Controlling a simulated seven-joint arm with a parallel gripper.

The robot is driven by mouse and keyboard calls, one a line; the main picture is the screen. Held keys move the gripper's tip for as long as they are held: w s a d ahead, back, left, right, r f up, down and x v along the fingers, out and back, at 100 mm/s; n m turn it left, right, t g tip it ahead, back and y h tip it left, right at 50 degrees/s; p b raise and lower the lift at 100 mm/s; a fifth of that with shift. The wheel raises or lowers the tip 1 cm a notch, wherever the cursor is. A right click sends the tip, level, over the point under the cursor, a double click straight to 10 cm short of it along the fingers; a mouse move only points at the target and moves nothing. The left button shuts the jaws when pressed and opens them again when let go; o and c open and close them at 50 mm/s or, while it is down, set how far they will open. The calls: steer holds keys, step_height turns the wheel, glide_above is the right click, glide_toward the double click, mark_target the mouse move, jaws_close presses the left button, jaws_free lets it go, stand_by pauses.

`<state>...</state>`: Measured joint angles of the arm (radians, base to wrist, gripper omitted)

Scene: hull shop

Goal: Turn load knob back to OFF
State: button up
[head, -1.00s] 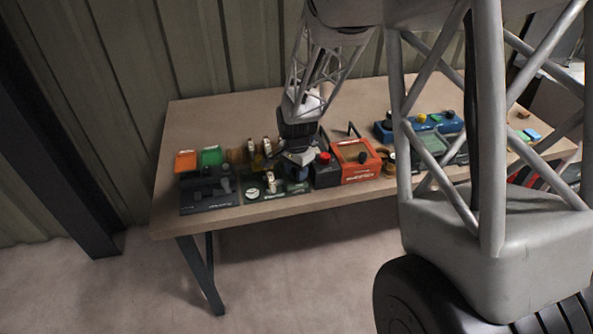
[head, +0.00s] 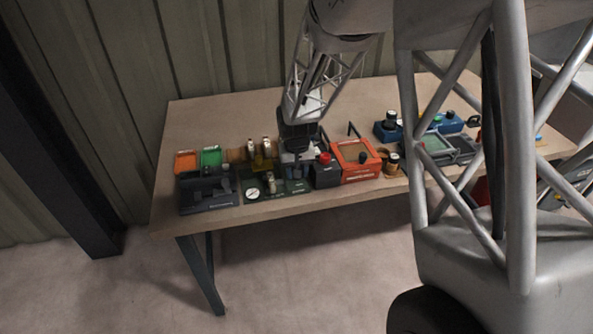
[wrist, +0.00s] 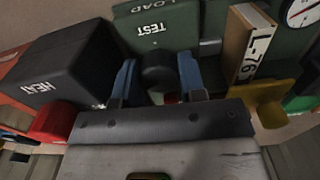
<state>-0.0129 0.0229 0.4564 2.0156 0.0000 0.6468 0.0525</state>
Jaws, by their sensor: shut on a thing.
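The load knob (wrist: 158,68) is a dark round knob on a dark green panel (wrist: 160,20) that reads LOAD and TEST, upside down in the wrist view. My gripper (wrist: 157,78) has its two blue fingers on either side of the knob and is shut on it. The knob's pointer and exact setting cannot be made out. In the head view my gripper (head: 298,158) is low over the right part of the green panel (head: 283,192), hiding the knob.
A dark box (wrist: 67,62) marked HEAT with a red knob (wrist: 52,121) stands close beside my gripper. A tan block (wrist: 248,43) and a yellow part (wrist: 270,98) are on the other side. An orange box (head: 360,160) stands further right on the table (head: 225,112).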

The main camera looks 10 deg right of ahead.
steer(key=n, duration=0.3)
steer(key=shift+n, duration=0.4)
steer(key=n, duration=0.3)
steer(key=shift+n, duration=0.3)
steer(key=n, duration=0.6)
steer(key=shift+n, duration=0.3)
steer(key=o, duration=0.9)
steer(key=shift+r, duration=0.15)
steer(key=shift+r, duration=3.8)
